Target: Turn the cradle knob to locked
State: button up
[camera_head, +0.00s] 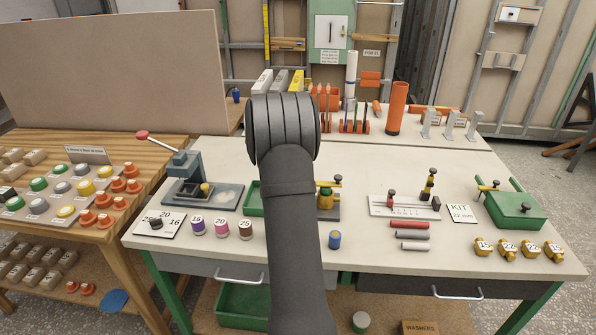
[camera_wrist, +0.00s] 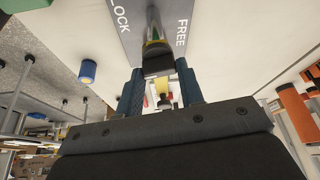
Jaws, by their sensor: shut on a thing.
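In the wrist view a grey plate (camera_wrist: 128,38) lettered LOCK on the left and FREE on the right lies beyond my fingers. A dark knob (camera_wrist: 157,65) stands between the two words, with a shiny rounded metal part (camera_wrist: 153,22) behind it. My gripper (camera_wrist: 161,82) has its two dark blue fingers on either side of the knob and is shut on it. I cannot tell exactly which word the knob points to. In the head view my dark arm covers the gripper and knob.
A blue cylinder (camera_head: 334,240) stands on the worktable (camera_head: 365,263) right of my arm. A fixture with a yellow top (camera_head: 326,198) is partly hidden beside the arm. A lever press (camera_head: 184,165) stands to the left. An orange tube (camera_head: 397,108) stands at the back right.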

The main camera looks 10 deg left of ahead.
jog(key=shift+m+g, duration=0.4)
jog(key=shift+m, duration=0.8)
jog(key=o, duration=1)
jog(key=shift+r, duration=0.1)
jog(key=v, duration=1.7)
jog(key=shift+w+r, duration=0.1)
jog(key=shift+r, duration=0.05)
jog(key=x, duration=1.7)
jog(key=shift+f, duration=0.3)
